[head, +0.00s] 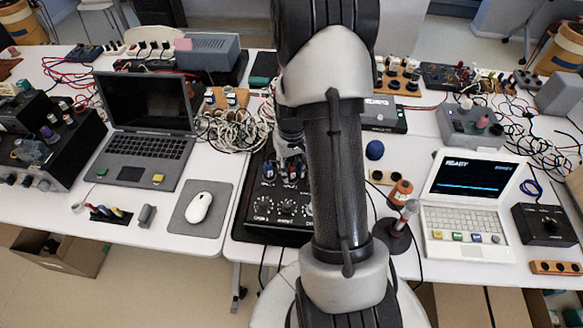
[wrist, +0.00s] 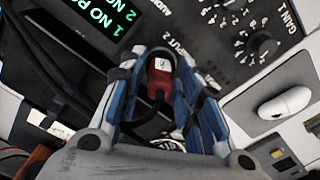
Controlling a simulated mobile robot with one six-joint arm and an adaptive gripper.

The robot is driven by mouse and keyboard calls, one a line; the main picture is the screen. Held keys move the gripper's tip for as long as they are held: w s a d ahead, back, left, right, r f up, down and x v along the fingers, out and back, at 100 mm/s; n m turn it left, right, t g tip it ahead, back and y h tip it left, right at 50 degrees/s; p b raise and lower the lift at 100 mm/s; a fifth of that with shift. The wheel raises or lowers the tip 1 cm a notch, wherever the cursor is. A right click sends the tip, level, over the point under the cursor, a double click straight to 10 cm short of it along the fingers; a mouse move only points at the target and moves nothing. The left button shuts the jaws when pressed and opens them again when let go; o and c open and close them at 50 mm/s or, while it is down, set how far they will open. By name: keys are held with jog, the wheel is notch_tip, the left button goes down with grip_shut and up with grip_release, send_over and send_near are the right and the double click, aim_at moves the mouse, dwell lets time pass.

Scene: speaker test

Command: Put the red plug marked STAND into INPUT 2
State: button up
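In the wrist view, my gripper (wrist: 162,85) has its blue fingers closed on both sides of a red plug (wrist: 160,88). The plug carries a small white label whose marking I cannot read. The black box (wrist: 235,40) lies beyond the fingertips, with the partly covered lettering of INPUT 2 (wrist: 183,45) beside the plug's top. Its socket is hidden, so I cannot tell whether the plug touches it. In the head view, the black box (head: 262,233) with gain knobs stands at the table's front, and my gripper (head: 290,165) is over its back part, largely behind my arm.
A green-lettered screen (wrist: 95,20) is close to my gripper in the wrist view. A laptop (head: 145,125) and white mouse (head: 198,207) are left of the box. Tangled cables (head: 228,130) lie behind it. A soldering-like stand (head: 393,235) and white laptop (head: 465,215) are right.

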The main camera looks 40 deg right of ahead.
aim_at(291, 166)
jog(key=shift+o, duration=1)
notch_tip(291, 166, up, 12)
jog(key=s+a+r+n+t, duration=0.1)
jog(key=a+r, duration=0.7)
jog(key=a, duration=0.1)
jog(key=s+a+r+n+t, duration=0.1)
jog(key=s+a+r, duration=0.2)
jog(key=s+a, duration=0.4)
jog(key=s+a+r+n+t, duration=0.2)
jog(key=s+a+r, duration=0.2)
jog(key=s+a, duration=0.2)
jog(key=shift+s+a+t, duration=0.3)
jog(key=shift+s+a, duration=0.05)
jog(key=shift+a, duration=0.45)
